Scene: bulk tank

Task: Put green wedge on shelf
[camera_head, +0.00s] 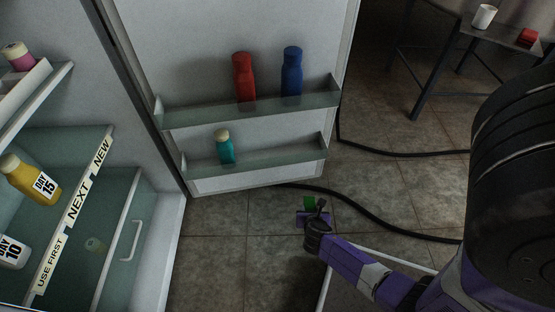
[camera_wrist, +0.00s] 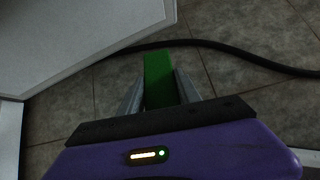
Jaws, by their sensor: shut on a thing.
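The green wedge (camera_wrist: 158,82) is held between the two grey fingers of my gripper (camera_wrist: 160,95) in the wrist view. In the head view the wedge (camera_head: 309,203) shows as a small green patch at the end of my gripper (camera_head: 314,212), above the tiled floor and below the open fridge door. The fridge shelf (camera_head: 101,146) with labels "USE FIRST", "NEXT" and "NEW" is at the left, well apart from my gripper. A yellow bottle marked "DAY 15" (camera_head: 33,182) and a white one marked "DAY 10" (camera_head: 14,251) lie or lean on it.
The open fridge door (camera_head: 220,25) holds a red bottle (camera_head: 244,78), a blue bottle (camera_head: 291,73) and a teal bottle (camera_head: 225,149). A black hose (camera_head: 365,216) crosses the floor. A table with a white cup (camera_head: 484,16) and a red block (camera_head: 528,37) stands at the upper right.

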